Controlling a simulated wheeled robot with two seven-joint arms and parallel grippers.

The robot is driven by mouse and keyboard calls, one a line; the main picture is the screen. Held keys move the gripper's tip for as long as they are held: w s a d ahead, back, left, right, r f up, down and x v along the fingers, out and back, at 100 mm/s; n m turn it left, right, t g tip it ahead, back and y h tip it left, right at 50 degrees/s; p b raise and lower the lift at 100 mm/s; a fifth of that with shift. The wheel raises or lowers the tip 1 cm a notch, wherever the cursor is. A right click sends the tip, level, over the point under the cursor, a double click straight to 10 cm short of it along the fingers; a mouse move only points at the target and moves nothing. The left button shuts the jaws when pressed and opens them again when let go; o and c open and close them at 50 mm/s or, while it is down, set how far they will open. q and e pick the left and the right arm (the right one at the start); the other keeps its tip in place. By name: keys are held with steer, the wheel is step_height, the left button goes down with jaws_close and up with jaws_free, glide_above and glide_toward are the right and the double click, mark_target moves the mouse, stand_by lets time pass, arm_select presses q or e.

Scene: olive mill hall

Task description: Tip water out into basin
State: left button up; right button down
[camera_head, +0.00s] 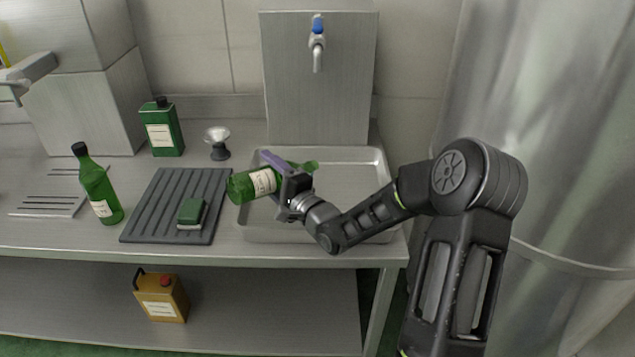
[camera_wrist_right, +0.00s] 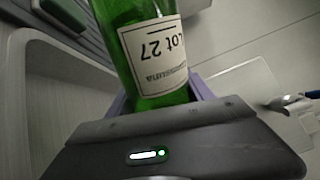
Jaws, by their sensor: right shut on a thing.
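My right gripper (camera_head: 283,182) is shut on a green glass bottle (camera_head: 246,185) with a white label. The bottle lies tilted on its side over the left part of the metal basin (camera_head: 352,232), its base to the left and its neck to the right, slightly higher. In the right wrist view the bottle (camera_wrist_right: 120,20) fills the jaws, and its label reads "Lot 27". Whether any water is inside or flowing out cannot be told. The basin's wall (camera_wrist_right: 50,75) also shows at the left of the wrist view. My left gripper is not in view.
A tap (camera_head: 317,45) hangs on a steel panel behind the basin. A dark ribbed mat (camera_head: 160,205) with a green sponge (camera_head: 191,212) lies left of it. Another green bottle (camera_head: 97,190), a green canister (camera_head: 163,130) and a small funnel-like piece (camera_head: 218,142) stand nearby. A yellow-brown jug (camera_head: 161,297) is below.

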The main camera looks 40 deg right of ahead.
steer(key=shift+d+f+m, duration=0.1)
steer(key=shift+f+m, duration=0.1)
steer(key=shift+m, duration=0.2)
steer(key=shift+a+r+n, duration=0.3)
steer(key=shift+r+n, duration=0.35)
steer(key=shift+n, duration=0.25)
steer(key=shift+a+f+n+b, duration=0.1)
steer(key=shift+f+n+b, duration=0.65)
steer(key=shift+n+b, duration=0.45)
steer(key=shift+r, duration=0.35)
steer(key=shift+p, duration=0.3)
steer(key=shift+f, duration=0.1)
